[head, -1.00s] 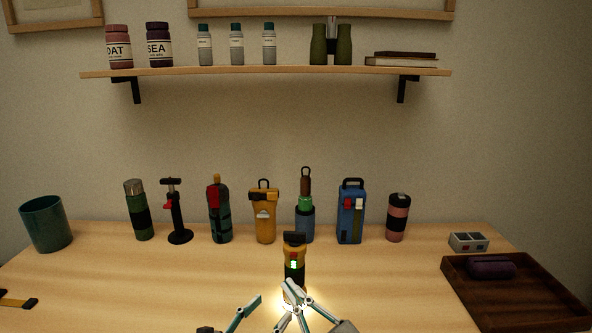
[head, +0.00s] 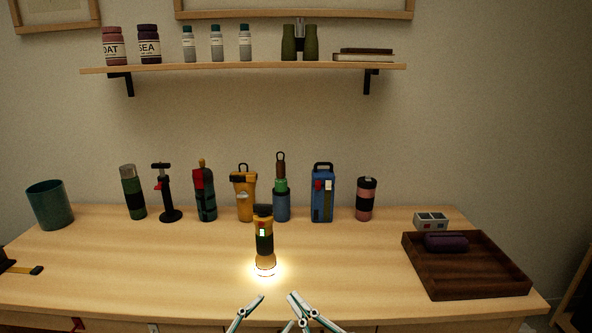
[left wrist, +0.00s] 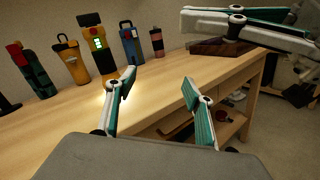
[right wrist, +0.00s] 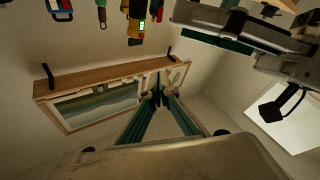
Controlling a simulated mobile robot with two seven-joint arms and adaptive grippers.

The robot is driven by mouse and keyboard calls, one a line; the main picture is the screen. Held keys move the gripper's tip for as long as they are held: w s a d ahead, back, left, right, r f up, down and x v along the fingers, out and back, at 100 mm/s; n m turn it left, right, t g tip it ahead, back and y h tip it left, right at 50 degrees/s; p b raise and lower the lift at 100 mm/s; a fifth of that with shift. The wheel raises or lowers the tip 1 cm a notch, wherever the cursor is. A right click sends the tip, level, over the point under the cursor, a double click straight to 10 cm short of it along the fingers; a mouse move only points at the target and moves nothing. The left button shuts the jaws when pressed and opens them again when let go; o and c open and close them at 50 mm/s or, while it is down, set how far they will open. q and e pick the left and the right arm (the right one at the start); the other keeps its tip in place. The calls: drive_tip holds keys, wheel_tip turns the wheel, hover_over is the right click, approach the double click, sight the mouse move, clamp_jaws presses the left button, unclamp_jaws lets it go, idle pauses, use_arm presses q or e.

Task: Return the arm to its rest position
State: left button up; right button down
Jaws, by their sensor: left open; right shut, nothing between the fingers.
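A yellow and dark flashlight (head: 264,243) stands upright at the front middle of the table, with a lit display and a bright glow at its base. It also shows in the left wrist view (left wrist: 98,45). My left gripper (left wrist: 158,82) is open and empty, its fingers spread in front of the table edge; part of it shows at the bottom of the head view. My right gripper (head: 293,297) is shut with nothing in it, at the table's front edge. Its tips meet in the right wrist view (right wrist: 158,90). Both grippers are apart from the flashlight.
A row of bottles, a pump (head: 168,193) and a blue case (head: 322,195) stands at the back. A teal cup (head: 49,205) is at left. A brown tray (head: 470,285) holds a purple case (head: 446,242) at right. Table around the flashlight is clear.

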use_arm(q)
drive_tip(key=s+a+f+m+g+y, duration=0.1)
drive_tip(key=s+a+f+m+y, duration=0.1)
drive_tip(key=s+a+f+m, duration=0.2)
drive_tip(key=s+a+f+m+g+y+p, duration=0.1)
drive_tip(key=s+a+f+m, duration=0.4)
drive_tip(key=s+f+m, duration=0.6)
drive_tip(key=s+a+f+m+g+y+p, duration=0.1)
drive_tip(key=s+a+f+m+g+y, duration=0.2)
drive_tip(key=s+f+m, duration=0.4)
drive_tip(key=s+a+m+y, duration=0.1)
drive_tip(key=a+m, duration=0.1)
drive_tip(key=m, duration=0.5)
drive_tip(key=shift+a+f+y, duration=0.15)
drive_tip(key=shift+f+y, duration=0.05)
drive_tip(key=shift+y, duration=0.1)
use_arm(e)
drive_tip(key=s+d+f+m+g+h, duration=0.2)
drive_tip(key=s+d+f, duration=0.4)
drive_tip(key=f, duration=0.3)
drive_tip(key=s+d+f+m+g+h, duration=0.2)
drive_tip(key=s+d+f+m+h, duration=0.1)
drive_tip(key=s+d+f, duration=0.4)
drive_tip(key=s+d+f+m+g+h, duration=0.2)
drive_tip(key=s+d+f+h, duration=0.3)
drive_tip(key=f, duration=0.8)
drive_tip(key=s+d+m, duration=0.1)
drive_tip(key=s, duration=0.1)
drive_tip(key=shift+s+d+f, duration=0.2)
drive_tip(key=shift+s+d, duration=0.15)
